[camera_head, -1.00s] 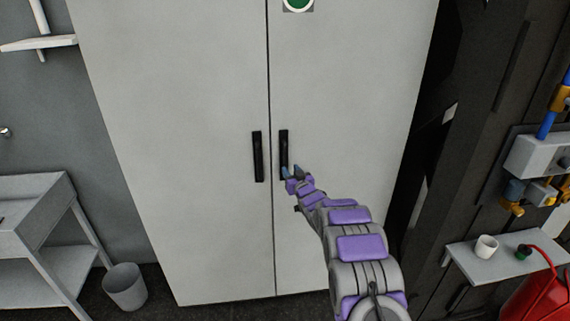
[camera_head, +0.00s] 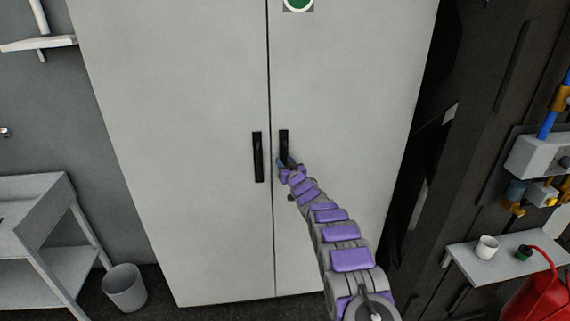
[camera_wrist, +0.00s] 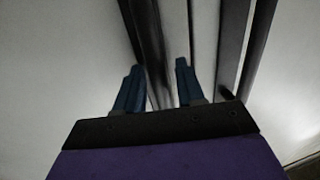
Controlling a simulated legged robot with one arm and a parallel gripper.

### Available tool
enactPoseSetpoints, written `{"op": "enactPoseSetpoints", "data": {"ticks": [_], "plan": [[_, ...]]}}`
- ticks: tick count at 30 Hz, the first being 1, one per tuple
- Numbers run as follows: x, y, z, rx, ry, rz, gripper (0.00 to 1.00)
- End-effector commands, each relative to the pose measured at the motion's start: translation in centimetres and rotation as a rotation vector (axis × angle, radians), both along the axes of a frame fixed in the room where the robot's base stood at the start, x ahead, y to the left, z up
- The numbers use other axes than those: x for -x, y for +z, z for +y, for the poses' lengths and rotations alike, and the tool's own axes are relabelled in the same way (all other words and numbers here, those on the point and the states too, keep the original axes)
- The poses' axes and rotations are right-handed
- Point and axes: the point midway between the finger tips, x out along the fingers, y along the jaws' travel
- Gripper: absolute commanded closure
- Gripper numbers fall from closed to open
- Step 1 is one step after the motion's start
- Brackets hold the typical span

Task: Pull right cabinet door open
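The right cabinet door (camera_head: 345,90) is a tall pale grey panel, closed flush against the left door (camera_head: 175,110). Its black vertical handle (camera_head: 284,141) is beside the centre seam. My gripper (camera_head: 286,162) is at the lower part of this handle, partly hiding it. In the wrist view, the two blue fingers of my gripper (camera_wrist: 158,68) are spread apart, pointing at the cabinet front. A dark vertical bar (camera_wrist: 146,35) runs down between them, close to the left finger; contact cannot be told. Another dark bar (camera_wrist: 259,45) is to the right of the fingers.
The left door's black handle (camera_head: 258,157) is just across the seam. A grey bin (camera_head: 125,288) and a shelf table (camera_head: 40,220) stand at left. A small shelf (camera_head: 490,263) with a white cup (camera_head: 487,246) and a red extinguisher (camera_head: 545,300) are at right.

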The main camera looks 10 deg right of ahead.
Motion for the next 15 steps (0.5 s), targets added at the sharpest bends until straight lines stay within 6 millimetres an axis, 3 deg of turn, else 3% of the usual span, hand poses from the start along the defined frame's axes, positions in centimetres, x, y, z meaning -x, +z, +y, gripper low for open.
{"op": "enactPoseSetpoints", "data": {"ticks": [12, 15], "plan": [[-0.21, 0.15, 0.0, 0.0, -0.001, -0.002, 0.61], [-0.22, 0.14, -0.01, 0.0, -0.001, -0.002, 0.71]]}}
